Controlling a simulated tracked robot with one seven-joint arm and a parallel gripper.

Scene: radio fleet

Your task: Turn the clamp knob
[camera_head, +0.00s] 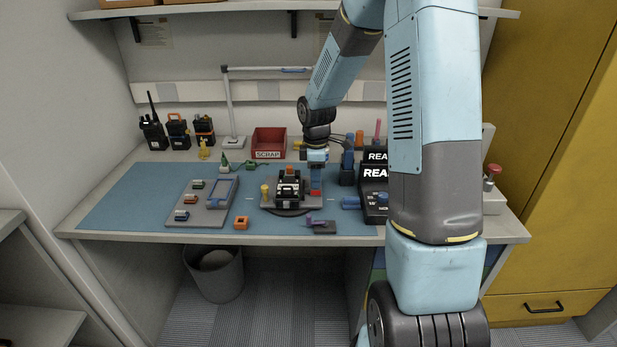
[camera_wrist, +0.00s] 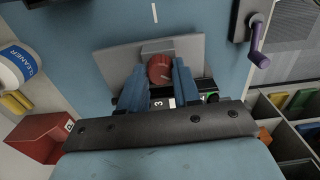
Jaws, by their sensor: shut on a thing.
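My gripper (camera_head: 316,180) is low over the bench at the right side of the black clamping fixture (camera_head: 290,207). In the wrist view its two blue fingers (camera_wrist: 158,88) close on a dark red round knob (camera_wrist: 159,68), one finger on each side. A red part (camera_head: 315,193) shows right below the fingers in the head view. A grey plate (camera_wrist: 112,57) lies behind the knob. The fingers and wrist housing hide the knob's lower part. A black device (camera_head: 289,187) sits in the fixture. A yellow knob (camera_head: 265,190) stands at its left.
A purple crank handle (camera_head: 308,220), also in the wrist view (camera_wrist: 260,43), is near the front edge. The red scrap bin (camera_head: 269,143) is behind. A grey tray (camera_head: 196,215) lies left, a black display unit (camera_head: 375,200) right. The blue mat (camera_head: 125,195) is clear at far left.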

